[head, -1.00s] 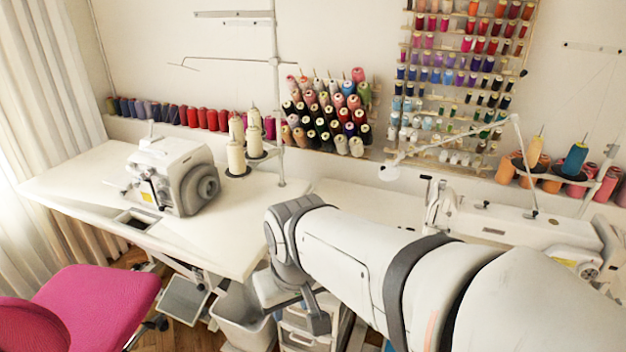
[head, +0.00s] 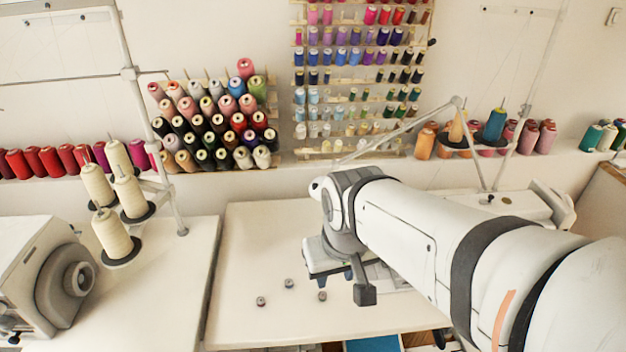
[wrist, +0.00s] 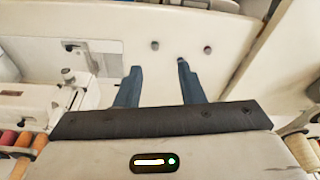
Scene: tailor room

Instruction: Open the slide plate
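A white sewing machine (head: 525,205) stands on the right table, mostly hidden behind my arm in the head view. Its head and needle area (wrist: 72,98) show at the left of the wrist view. In the head view, my gripper (head: 340,278) is partly hidden.
Three small bobbins (head: 289,283) lie on the white right table (head: 255,240). A second machine (head: 45,275) and cream thread cones (head: 112,235) stand on the left table. Thread racks (head: 215,125) line the wall. The right table's left part is mostly clear.

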